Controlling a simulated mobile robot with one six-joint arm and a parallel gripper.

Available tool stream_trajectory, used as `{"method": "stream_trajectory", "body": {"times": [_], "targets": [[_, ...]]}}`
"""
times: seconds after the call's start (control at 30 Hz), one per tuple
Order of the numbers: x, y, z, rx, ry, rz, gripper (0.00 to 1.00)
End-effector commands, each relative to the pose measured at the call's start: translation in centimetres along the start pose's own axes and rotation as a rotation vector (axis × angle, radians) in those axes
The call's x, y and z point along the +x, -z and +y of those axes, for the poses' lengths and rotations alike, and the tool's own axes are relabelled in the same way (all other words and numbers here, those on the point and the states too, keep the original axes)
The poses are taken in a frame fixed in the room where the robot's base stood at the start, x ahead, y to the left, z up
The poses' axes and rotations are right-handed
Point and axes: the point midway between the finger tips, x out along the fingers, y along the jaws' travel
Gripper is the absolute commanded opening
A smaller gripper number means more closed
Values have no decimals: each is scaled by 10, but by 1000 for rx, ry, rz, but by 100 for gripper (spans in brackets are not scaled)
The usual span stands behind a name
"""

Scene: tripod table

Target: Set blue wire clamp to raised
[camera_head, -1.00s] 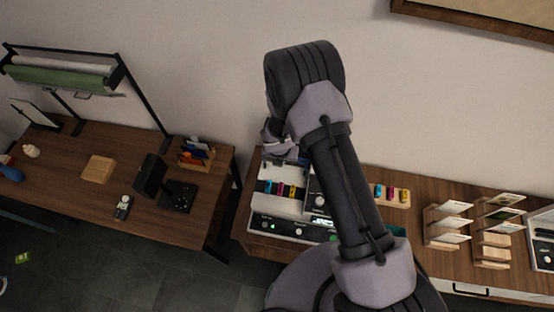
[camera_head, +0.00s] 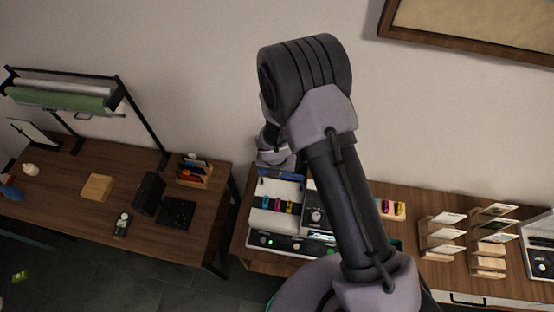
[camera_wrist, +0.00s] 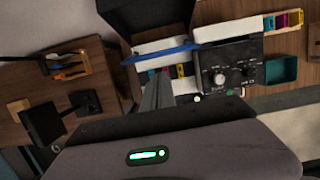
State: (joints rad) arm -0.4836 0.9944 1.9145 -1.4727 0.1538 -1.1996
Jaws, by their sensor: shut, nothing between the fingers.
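A white-and-black device (camera_head: 285,187) stands on the right table under my arm. A row of small coloured clamps crosses its pale panel. The blue clamp (camera_head: 265,203) is at the left end, beside a magenta one (camera_head: 277,205) and a yellow one (camera_head: 290,207). The blue clamp also shows small in the wrist view (camera_wrist: 151,73); its position, raised or lowered, is too small to tell. My gripper (camera_wrist: 157,90) is shut and empty, its fingers pointing at the device near the clamps. In the head view it is mostly hidden by my arm.
A blue strip (camera_wrist: 160,54) lies across the device above the clamps in the wrist view. A black control box with a dial (camera_wrist: 225,72) sits to the right, with a teal bin (camera_wrist: 281,70) beyond. Wooden card racks (camera_head: 440,237) stand farther right. Another table (camera_head: 60,185) is at left.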

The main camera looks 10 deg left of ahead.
Motion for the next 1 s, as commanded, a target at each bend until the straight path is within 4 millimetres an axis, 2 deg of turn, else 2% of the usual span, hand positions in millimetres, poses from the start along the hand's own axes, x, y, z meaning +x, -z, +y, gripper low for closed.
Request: {"method": "stream_trajectory", "body": {"times": [0.03,0.2,0.4,0.6,1.0], "targets": [[-18,-2,0,1,-1,-2,0],[-60,-2,-1,1,-1,-1,0],[-97,-1,-2,1,-1,-1,0],[-109,0,-2,1,-1,0,0],[-108,0,-2,1,-1,0,0]]}}
